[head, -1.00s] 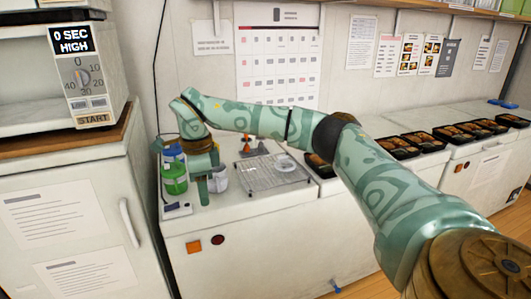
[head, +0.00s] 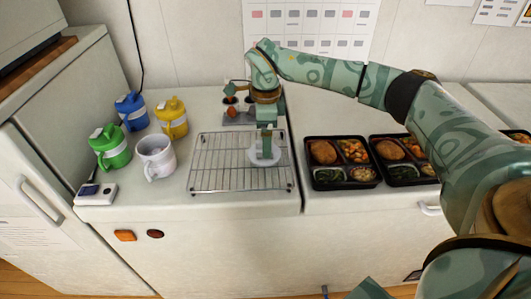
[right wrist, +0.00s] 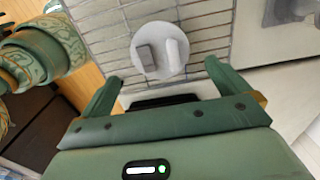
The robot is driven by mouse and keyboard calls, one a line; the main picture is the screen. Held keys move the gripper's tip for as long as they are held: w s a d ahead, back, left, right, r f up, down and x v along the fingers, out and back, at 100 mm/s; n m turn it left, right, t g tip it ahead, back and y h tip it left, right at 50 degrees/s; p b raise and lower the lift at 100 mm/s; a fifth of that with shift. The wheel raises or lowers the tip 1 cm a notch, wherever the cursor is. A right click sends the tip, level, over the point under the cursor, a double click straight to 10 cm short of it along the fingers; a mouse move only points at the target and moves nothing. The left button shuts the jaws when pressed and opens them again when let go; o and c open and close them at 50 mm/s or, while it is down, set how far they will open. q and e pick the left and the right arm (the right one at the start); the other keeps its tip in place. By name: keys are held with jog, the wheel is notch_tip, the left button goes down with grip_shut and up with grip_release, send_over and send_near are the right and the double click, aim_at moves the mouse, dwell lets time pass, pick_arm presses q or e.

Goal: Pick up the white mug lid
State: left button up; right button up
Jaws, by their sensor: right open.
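The white mug lid (head: 277,158) lies on the wire rack (head: 213,170), partly hidden behind my right gripper (head: 265,150) in the head view. In the right wrist view the lid (right wrist: 150,64) is a round white disc with a raised white ridge and a grey block on top. My right gripper (right wrist: 160,78) is open and empty, with its two fingers either side of the lid's near edge in that view. I cannot tell whether they touch it. The white mug (head: 156,158) stands open, left of the rack. My left gripper is not in view.
Green (head: 111,150), blue (head: 131,112) and yellow (head: 172,120) lidded mugs stand around the white mug. A small white device (head: 97,193) sits at the counter's front left. Filled bento trays (head: 341,184) stand right of the rack. A small grey tray (head: 238,119) with orange-topped items is behind it.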

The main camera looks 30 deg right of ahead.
jog(key=f, duration=0.1)
jog(key=f+b, duration=0.1)
jog(key=f, duration=0.2)
jog(key=shift+w+a+f+b, duration=0.1)
jog(key=shift+a+f+b, duration=0.2)
jog(key=shift+f, duration=0.05)
jog(key=shift+w+f, duration=0.1)
jog(key=shift+f, duration=0.25)
jog(key=shift+d, duration=0.25)
jog(key=shift+r, duration=0.2)
jog(key=c, duration=0.3)
jog(key=shift+a, duration=0.1)
jog(key=c, duration=0.6)
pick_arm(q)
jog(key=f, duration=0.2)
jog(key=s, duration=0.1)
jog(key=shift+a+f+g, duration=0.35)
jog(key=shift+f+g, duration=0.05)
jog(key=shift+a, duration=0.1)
pick_arm(e)
jog(key=shift+r, duration=0.1)
